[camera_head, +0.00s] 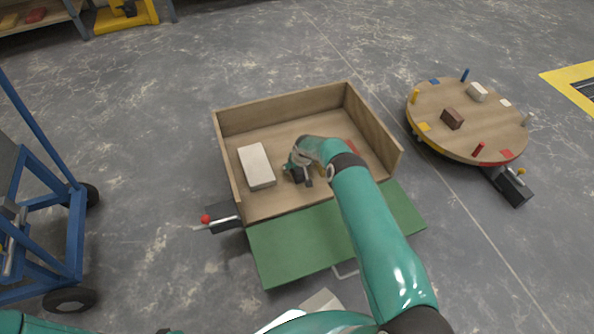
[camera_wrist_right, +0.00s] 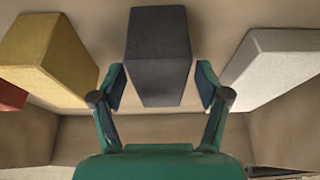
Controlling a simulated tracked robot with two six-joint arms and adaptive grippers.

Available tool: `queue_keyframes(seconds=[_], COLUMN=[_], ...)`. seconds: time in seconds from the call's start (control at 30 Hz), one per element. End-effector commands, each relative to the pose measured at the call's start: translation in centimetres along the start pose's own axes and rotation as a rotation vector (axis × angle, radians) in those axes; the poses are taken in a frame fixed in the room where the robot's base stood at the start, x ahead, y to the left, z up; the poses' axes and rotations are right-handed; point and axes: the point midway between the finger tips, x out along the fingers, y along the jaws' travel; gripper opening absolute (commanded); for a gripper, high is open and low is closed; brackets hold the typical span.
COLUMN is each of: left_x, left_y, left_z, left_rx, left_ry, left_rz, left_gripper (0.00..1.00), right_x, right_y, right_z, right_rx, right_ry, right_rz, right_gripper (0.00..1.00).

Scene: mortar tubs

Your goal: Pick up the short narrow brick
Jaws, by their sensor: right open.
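My right gripper (camera_head: 301,174) reaches down into an open wooden box (camera_head: 232,184). In the right wrist view its open fingers (camera_wrist_right: 159,84) stand on either side of a dark grey brick (camera_wrist_right: 158,45), with no clear grip on it. The grey brick looks narrow; its full length is hidden. A yellow brick (camera_wrist_right: 45,70) and a white brick (camera_wrist_right: 275,70) lie on either side of it. In the head view the pale brick (camera_head: 256,166) lies left of the gripper. The yellow and red (camera_head: 351,147) bricks are mostly hidden by my arm. My left gripper is out of view.
The box has walls at the back and sides, and a green flap (camera_head: 290,250) lies at its front. A round wooden turntable (camera_head: 480,130) with pegs, a brown brick (camera_head: 452,118) and a white brick (camera_head: 477,91) stands right. A blue cart (camera_head: 75,235) stands left.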

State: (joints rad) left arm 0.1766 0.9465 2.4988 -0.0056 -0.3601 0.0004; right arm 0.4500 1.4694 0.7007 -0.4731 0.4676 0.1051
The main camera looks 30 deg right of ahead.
Motion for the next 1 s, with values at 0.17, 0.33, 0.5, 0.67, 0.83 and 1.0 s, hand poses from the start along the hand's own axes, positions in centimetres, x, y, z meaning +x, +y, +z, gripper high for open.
queue_keyframes(seconds=[0.17,0.33,0.5,0.67,0.83,1.0], left_x=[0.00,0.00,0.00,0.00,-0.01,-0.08], left_y=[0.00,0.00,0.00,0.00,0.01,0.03], left_z=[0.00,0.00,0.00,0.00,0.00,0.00], left_rx=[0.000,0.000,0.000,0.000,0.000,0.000], left_ry=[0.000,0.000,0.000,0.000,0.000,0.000], left_rz=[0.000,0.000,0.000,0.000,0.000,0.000], left_gripper=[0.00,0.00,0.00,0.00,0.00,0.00], right_x=[-0.02,-0.01,-0.01,0.00,-0.09,-0.13], right_y=[-0.01,-0.01,-0.01,-0.01,0.01,0.01], right_z=[-0.02,-0.01,0.00,0.01,-0.14,-0.15], right_rx=[0.000,0.000,0.000,0.000,0.000,0.000], right_ry=[0.000,0.000,0.000,0.000,0.003,0.003], right_rz=[0.000,0.000,0.000,0.000,0.000,0.000], right_gripper=[0.75,0.58,0.30,0.03,0.00,0.00])
